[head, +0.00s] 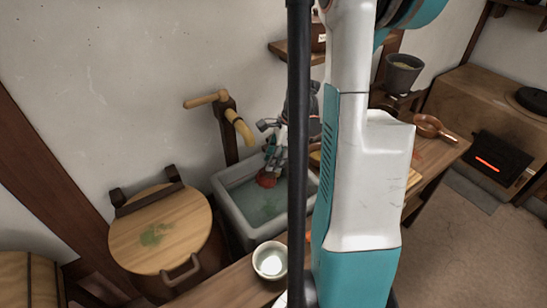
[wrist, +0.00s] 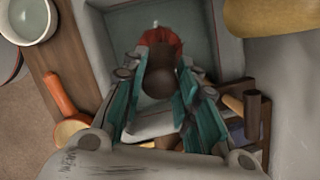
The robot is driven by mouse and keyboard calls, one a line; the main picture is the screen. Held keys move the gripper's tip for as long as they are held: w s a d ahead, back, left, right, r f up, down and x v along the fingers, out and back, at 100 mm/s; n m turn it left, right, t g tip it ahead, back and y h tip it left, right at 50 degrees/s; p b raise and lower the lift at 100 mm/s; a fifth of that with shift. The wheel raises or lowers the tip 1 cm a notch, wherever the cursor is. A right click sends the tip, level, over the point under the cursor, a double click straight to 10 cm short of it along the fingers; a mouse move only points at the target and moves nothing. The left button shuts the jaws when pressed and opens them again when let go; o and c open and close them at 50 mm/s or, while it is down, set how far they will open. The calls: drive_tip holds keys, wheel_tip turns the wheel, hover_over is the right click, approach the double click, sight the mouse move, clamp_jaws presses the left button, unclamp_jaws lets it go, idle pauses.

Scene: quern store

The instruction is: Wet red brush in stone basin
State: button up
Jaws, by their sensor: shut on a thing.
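The stone basin (head: 226,205) stands against the wall left of my arm in the head view, with greenish water inside. The red brush (head: 267,180) is low inside the basin, at or near the water; I cannot tell if it touches it. My gripper (head: 272,150) is above the basin, shut on the brush. In the wrist view my gripper (wrist: 160,95) has its teal fingers on both sides of the brush's dark round handle. The brush's red part (wrist: 158,38) shows beyond the handle, over the basin (wrist: 230,60).
A round wooden lid (head: 160,235) with a green stain is at left. A white bowl (head: 270,262) stands on the counter in front of the basin. In the wrist view an orange-handled ladle (wrist: 62,100) lies beside the basin.

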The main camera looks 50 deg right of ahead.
sight(274, 183)
drive_tip(key=shift+f+b, duration=4.4)
drive_tip(key=shift+f, duration=1.6)
drive_tip(key=shift+r, duration=0.1)
drive_tip(key=shift+r+p, duration=4.4)
drive_tip(key=shift+r, duration=1.7)
drive_tip(key=shift+r+p, duration=1.4)
drive_tip(key=shift+r, duration=0.65)
